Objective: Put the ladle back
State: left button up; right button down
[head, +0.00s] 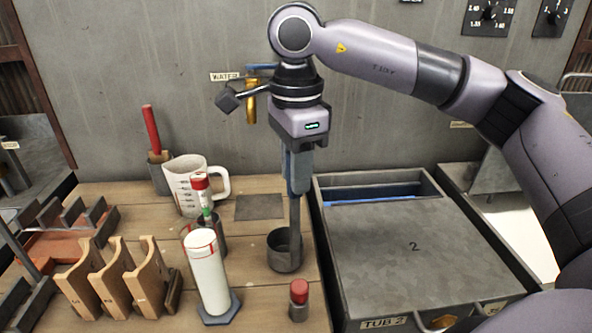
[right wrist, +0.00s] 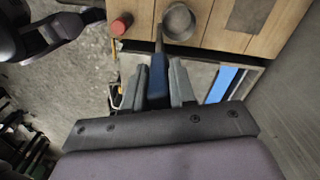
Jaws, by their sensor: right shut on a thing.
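The ladle has a blue handle, a long grey stem and a round grey metal bowl (head: 285,252). My right gripper (head: 297,188) points down and is shut on the blue handle. The ladle hangs upright, its bowl at the front right of the wooden bench top; I cannot tell whether it touches the wood. In the right wrist view the handle (right wrist: 157,78) is between the two grey fingers, and the bowl (right wrist: 179,22) shows beyond them. My left gripper is not seen in the head view.
A red-capped jar (head: 299,300) stands close in front of the bowl. A white cylinder (head: 207,275), a measuring jug (head: 190,185) and wooden racks (head: 110,280) are to the left. Tub 2's lid (head: 415,245) is at right, with a blue-edged opening behind. A dark plate (head: 259,207) lies behind.

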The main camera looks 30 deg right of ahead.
jog(key=shift+f, duration=0.25)
jog(key=shift+f, duration=0.15)
jog(key=c, duration=0.9)
grip_release()
jog(key=shift+r, duration=0.4)
notch_tip(320, 180, up, 12)
jog(key=shift+f+p, duration=0.15)
jog(key=shift+p, duration=0.55)
jog(key=shift+s, duration=0.1)
